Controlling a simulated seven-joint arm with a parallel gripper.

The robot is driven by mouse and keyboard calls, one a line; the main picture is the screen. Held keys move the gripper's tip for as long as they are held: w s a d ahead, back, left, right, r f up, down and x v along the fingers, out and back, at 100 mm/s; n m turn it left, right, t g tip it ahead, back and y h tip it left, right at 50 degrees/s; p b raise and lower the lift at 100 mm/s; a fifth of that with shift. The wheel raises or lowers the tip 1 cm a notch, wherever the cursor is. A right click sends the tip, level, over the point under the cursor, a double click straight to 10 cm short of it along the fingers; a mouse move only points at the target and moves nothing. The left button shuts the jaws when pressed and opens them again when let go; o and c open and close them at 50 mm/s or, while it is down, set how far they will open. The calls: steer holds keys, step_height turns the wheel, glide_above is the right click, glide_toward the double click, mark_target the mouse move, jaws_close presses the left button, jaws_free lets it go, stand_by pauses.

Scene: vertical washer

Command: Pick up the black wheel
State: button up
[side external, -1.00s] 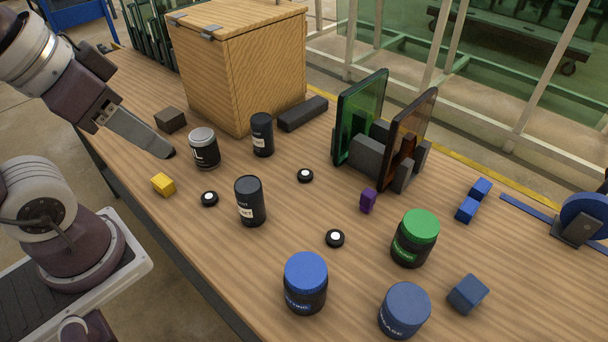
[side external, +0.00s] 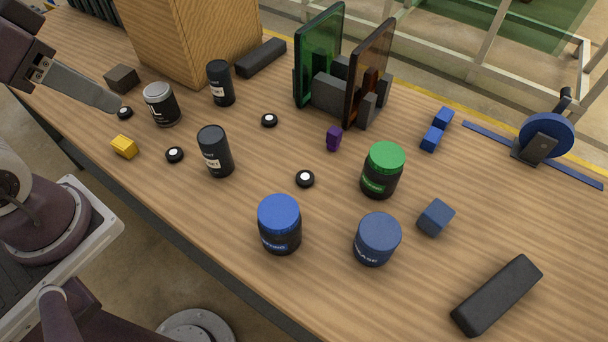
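Several small black wheels with white hubs lie flat on the wooden table. One wheel (side external: 124,112) is right at the tip of my gripper (side external: 115,105), partly covered by it. I cannot tell whether they touch. Another wheel (side external: 174,155) lies to the right of the yellow block, a third wheel (side external: 269,120) near the middle, and one more wheel (side external: 305,179) above the blue-lidded jar. My gripper reaches in from the upper left, low over the table. It shows edge-on, so its opening is hidden.
A silver-lidded jar (side external: 160,104) and a yellow block (side external: 124,147) stand close to my gripper. Black canisters (side external: 215,152) and (side external: 220,83) stand farther right. A wooden box (side external: 185,40) and a dark block (side external: 121,79) are behind. The lower right table holds a long black block (side external: 497,295).

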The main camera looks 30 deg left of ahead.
steer(key=o, duration=0.6)
steer(key=n+g, duration=0.6)
steer(key=n, duration=0.9)
glide_above(173, 152)
steer(key=f, duration=2.5)
steer(key=shift+w, duration=0.35)
steer(key=f, duration=0.7)
steer(key=shift+s+f, duration=0.3)
